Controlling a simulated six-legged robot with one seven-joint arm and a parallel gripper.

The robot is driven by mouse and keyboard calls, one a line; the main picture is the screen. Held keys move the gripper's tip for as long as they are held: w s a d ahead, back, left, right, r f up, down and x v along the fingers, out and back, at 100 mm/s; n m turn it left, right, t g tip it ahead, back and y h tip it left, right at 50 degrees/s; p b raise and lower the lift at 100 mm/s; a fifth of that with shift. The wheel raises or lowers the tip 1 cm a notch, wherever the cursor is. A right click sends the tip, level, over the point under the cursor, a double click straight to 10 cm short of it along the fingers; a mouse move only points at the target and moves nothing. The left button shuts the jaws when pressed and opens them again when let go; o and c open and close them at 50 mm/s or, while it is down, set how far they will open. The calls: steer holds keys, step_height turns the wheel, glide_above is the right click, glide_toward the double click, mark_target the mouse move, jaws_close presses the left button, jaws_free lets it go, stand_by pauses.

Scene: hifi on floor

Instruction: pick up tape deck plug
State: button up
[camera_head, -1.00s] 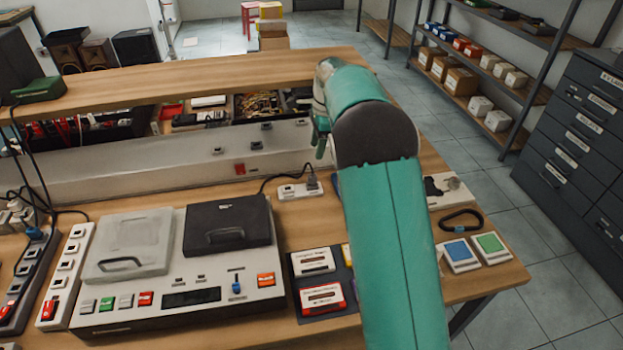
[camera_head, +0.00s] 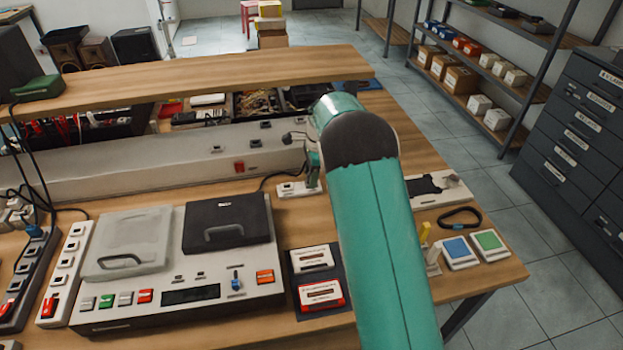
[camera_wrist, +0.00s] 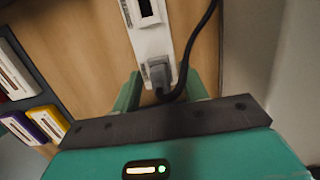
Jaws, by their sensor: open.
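The tape deck plug (camera_wrist: 159,74) is a grey plug seated in the end of a white socket strip (camera_wrist: 150,38). A dark cable (camera_wrist: 205,30) leaves it and curves up past its right side in the wrist view. My gripper (camera_wrist: 163,82) is open, with one green finger on each side of the plug, apart from it as far as I can see. In the head view my gripper (camera_head: 313,168) is over the right end of the strip (camera_head: 290,190) and hides the plug. The tape deck (camera_head: 180,270) stands on the bench to the left.
Cassettes (camera_head: 320,294) lie on a dark tray in front of the strip. A raised shelf (camera_head: 200,85) and a grey trunking wall (camera_head: 130,172) stand behind. To the right are a carabiner (camera_head: 460,218) and blue and green tiles (camera_head: 458,252).

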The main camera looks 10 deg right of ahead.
steer(key=shift+c, duration=0.2)
jaws_close()
steer(key=shift+r, duration=0.15)
